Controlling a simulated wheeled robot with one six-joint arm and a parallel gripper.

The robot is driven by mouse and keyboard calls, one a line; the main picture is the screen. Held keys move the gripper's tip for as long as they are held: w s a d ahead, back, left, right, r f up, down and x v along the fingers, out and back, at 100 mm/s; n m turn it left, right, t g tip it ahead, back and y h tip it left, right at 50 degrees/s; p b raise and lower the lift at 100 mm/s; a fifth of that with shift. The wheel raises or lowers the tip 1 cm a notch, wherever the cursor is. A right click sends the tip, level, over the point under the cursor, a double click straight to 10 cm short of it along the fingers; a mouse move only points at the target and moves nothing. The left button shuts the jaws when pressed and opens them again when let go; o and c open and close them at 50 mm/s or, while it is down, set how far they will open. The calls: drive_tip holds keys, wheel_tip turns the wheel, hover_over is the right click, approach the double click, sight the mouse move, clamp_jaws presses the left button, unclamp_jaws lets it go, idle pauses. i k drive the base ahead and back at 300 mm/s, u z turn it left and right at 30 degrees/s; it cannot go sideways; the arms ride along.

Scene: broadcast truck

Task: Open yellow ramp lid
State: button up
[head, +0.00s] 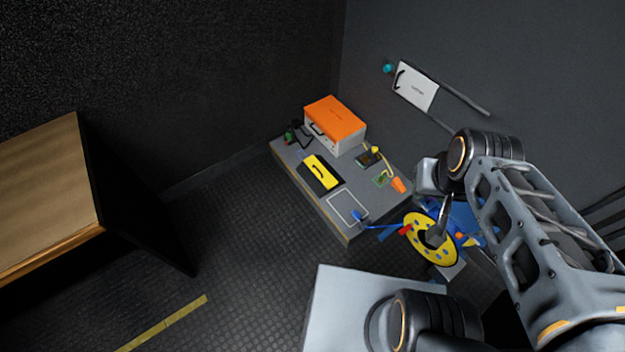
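A black cable ramp with a yellow lid (322,167) lies on the low grey bench against the back wall. The lid has a dark handle-like mark across it and appears to lie flat and closed. My gripper (436,232) hangs down from the arm at the right, over or in front of a yellow disc with holes. It is well to the right of the ramp and apart from it. The fingers are small and dark there, so I cannot tell their opening or whether they touch the disc.
The grey bench (292,178) also bears an orange-topped case (336,119), a white-outlined square (347,207), a blue-headed tool (360,216) and an orange piece (398,185). The yellow disc (420,222) is at its right end. A wooden-topped table (45,195) stands left.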

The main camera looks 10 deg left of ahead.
sight(320, 169)
drive_tip(key=z, duration=0.1)
drive_tip(key=k, duration=0.55)
drive_tip(key=u, duration=1.4)
drive_tip(key=i, duration=0.8)
drive_tip(key=u, duration=0.5)
drive_tip(key=i, duration=0.9)
drive_tip(key=z, duration=0.85)
drive_tip(key=i, duration=0.85)
drive_tip(key=z, duration=0.75)
